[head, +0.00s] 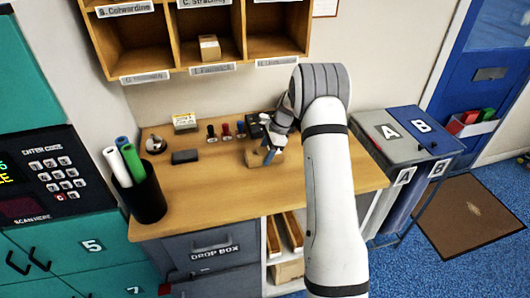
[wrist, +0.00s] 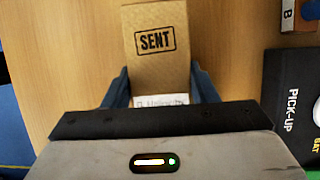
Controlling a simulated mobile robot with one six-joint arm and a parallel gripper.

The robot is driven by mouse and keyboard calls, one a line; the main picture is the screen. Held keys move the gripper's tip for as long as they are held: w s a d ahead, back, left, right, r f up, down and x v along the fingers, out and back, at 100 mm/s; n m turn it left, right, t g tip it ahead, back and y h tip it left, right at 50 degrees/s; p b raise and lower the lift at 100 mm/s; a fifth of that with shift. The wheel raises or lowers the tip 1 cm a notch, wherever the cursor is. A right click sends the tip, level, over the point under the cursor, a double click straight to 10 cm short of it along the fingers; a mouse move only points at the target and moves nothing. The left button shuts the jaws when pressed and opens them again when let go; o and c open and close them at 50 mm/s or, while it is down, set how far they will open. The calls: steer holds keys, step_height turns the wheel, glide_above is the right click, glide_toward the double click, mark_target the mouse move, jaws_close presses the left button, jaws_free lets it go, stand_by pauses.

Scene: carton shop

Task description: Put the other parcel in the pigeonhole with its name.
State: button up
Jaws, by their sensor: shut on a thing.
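A brown parcel (wrist: 156,65) stamped SENT lies between the blue fingers of my gripper (wrist: 160,95) in the wrist view. Its white name label (wrist: 161,101) is partly cut off by my gripper and I cannot read it surely. In the head view my gripper (head: 271,150) is shut on the parcel (head: 254,159) at or just above the desk; I cannot tell if it touches. The wooden pigeonholes (head: 168,40) hang on the wall above, with name labels. Another small parcel (head: 209,47) sits in the lower middle pigeonhole.
Bins marked A and B (head: 405,135) stand right.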

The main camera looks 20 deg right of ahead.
steer(key=o, duration=1.1)
steer(key=shift+c, duration=0.2)
